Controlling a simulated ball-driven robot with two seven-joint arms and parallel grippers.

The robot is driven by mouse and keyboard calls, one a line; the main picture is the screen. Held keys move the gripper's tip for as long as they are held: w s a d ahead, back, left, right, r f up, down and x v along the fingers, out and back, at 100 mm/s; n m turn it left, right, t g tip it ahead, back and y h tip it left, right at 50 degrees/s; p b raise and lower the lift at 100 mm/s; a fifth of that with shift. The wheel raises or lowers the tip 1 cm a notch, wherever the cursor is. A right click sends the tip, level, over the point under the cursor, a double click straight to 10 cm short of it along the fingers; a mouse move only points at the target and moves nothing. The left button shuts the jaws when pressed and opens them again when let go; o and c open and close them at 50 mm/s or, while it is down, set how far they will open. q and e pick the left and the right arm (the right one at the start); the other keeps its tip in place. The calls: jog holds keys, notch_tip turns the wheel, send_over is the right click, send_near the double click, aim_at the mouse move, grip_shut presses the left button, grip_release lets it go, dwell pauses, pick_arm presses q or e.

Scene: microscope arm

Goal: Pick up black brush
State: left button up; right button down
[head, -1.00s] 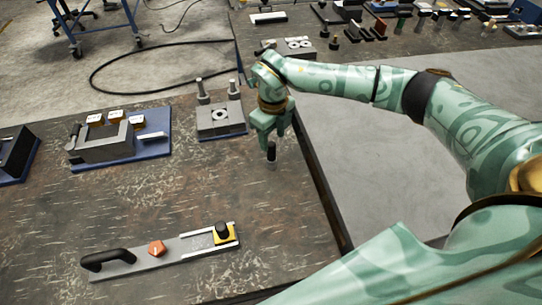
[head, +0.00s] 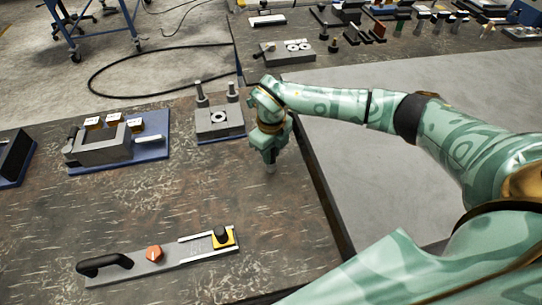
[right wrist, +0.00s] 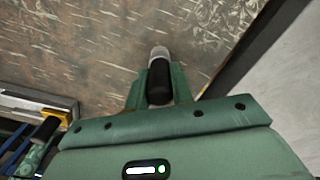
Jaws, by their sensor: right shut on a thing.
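The black brush (right wrist: 159,84) is a short black cylinder with a pale grey end. It shows in the right wrist view between the two green fingers. My right gripper (right wrist: 160,92) is shut on its black part. In the head view my right gripper (head: 270,158) points down near the right edge of the front table. The fingers hide most of the brush there, and only a pale tip shows under them. I cannot tell whether that tip touches the table. My left gripper is not in view.
A grey block with two posts (head: 219,121) stands just left of my right gripper. A blue-based fixture (head: 118,140) is further left. A grey plate with a black handle (head: 165,258) lies at the front. The table between is clear.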

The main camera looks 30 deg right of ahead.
jog(key=shift+r, duration=0.25)
notch_tip(320, 180, up, 2)
jog(key=shift+w+r+p, duration=0.1)
jog(key=shift+r+p, duration=0.1)
jog(key=shift+p, duration=0.2)
jog(key=s+a+r+p, duration=0.2)
jog(key=s+a+r, duration=0.6)
jog(key=s+r, duration=0.2)
jog(key=shift+s+a+p, duration=0.3)
jog(key=shift+s+a, duration=0.1)
jog(key=shift+s, duration=0.2)
